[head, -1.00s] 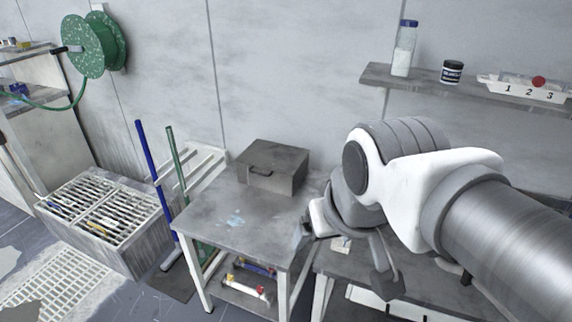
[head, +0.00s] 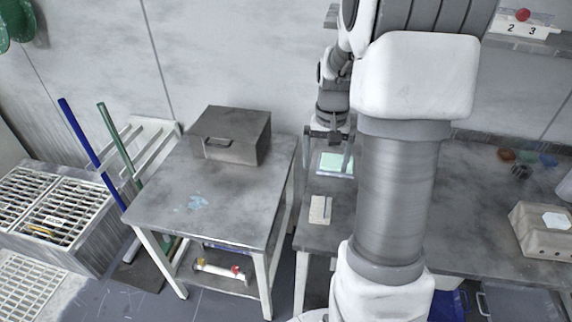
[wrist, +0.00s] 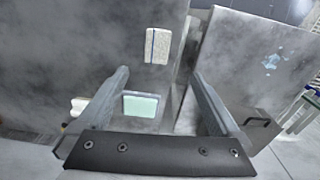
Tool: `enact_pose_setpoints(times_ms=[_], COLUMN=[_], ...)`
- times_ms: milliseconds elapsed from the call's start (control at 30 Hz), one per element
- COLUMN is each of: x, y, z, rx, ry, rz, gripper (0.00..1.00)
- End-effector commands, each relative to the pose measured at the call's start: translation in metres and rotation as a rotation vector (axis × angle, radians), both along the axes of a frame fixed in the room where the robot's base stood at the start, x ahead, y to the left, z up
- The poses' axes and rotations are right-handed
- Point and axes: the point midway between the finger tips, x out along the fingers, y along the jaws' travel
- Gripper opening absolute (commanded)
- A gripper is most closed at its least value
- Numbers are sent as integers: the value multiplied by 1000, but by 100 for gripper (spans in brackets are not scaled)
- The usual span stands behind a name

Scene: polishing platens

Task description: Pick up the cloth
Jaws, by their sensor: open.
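A mint-green flat rectangle with a pale border (head: 336,164) lies on the grey bench, near its back left edge. It also shows in the wrist view (wrist: 140,105), between my finger bases. A small beige folded piece with a blue stripe (head: 320,209) lies nearer the bench's front left; the wrist view shows it beyond my fingertips (wrist: 158,46). I cannot tell for certain which of the two is the cloth. My gripper (head: 328,134) is open and empty above the bench, near the mint rectangle; in the wrist view its fingers (wrist: 160,72) are spread apart.
A lower table (head: 150,214) stands to the left across a narrow gap, with a grey metal box (head: 232,139) at its back. A beige block-like container (head: 541,232) sits on the bench at right. A wall shelf (head: 512,43) runs above. My arm hides the bench's middle.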

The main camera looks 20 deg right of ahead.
Motion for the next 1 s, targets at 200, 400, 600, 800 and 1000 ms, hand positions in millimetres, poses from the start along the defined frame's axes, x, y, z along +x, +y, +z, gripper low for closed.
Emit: enact_pose_setpoints(times_ms=[200, 400, 600, 800, 1000], x=[2, 1, 1, 2, 3], y=[-13, -12, -12, -12, -11], z=[-28, -67, -111, -137, -150], rx=[12, 13, 12, 12, 12], ry=[24, 28, 27, 24, 24], rz=[-32, -32, -31, -30, -30], gripper=[100, 100, 100, 100, 100])
